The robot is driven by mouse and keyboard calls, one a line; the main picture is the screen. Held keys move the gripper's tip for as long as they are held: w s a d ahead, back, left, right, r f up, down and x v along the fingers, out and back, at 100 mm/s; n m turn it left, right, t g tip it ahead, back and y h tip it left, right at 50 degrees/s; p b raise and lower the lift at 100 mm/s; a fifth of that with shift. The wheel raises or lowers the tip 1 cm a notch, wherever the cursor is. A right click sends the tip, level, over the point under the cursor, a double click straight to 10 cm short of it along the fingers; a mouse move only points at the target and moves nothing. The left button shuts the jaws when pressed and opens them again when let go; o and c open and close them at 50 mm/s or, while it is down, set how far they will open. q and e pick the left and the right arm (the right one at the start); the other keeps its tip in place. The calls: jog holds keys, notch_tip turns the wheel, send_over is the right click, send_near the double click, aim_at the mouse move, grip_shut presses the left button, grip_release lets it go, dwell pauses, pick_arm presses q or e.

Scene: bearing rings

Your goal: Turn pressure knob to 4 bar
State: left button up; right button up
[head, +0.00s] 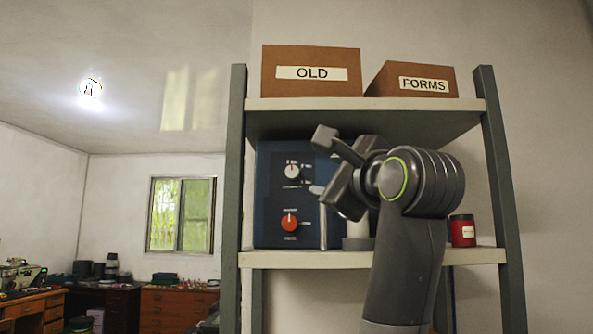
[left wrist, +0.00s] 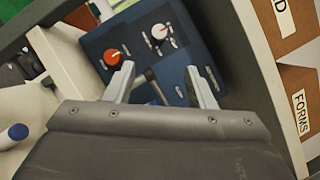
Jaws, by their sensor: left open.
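A dark blue control box (head: 270,200) stands on the shelf, and its front panel also shows in the left wrist view (left wrist: 92,46). Its upper knob (head: 291,171) is white, with small marks around it that I cannot read surely; it shows in the left wrist view (left wrist: 159,31) too. A red-orange knob (head: 289,221) sits below it, also in the left wrist view (left wrist: 112,57). My left gripper (head: 320,163) is open and empty, in front of the box and right of the white knob. In the left wrist view its fingers (left wrist: 160,69) are apart from both knobs.
My left arm hides the box's right part. A dark rod (left wrist: 155,85) shows between the fingers. A red jar (head: 462,232) stands on the shelf (head: 300,259) at right. Boxes marked OLD (head: 311,87) and FORMS (head: 422,92) sit above. Grey posts (head: 234,190) flank the shelf.

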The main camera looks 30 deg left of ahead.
aim_at(293, 172)
pick_arm(q)
jog(key=p+x, duration=0.7)
jog(key=x, duration=0.8)
jog(key=shift+r+p, duration=0.1)
jog(key=shift+p, duration=0.3)
jog(key=shift+p+x, duration=0.3)
jog(key=shift+x, duration=0.5)
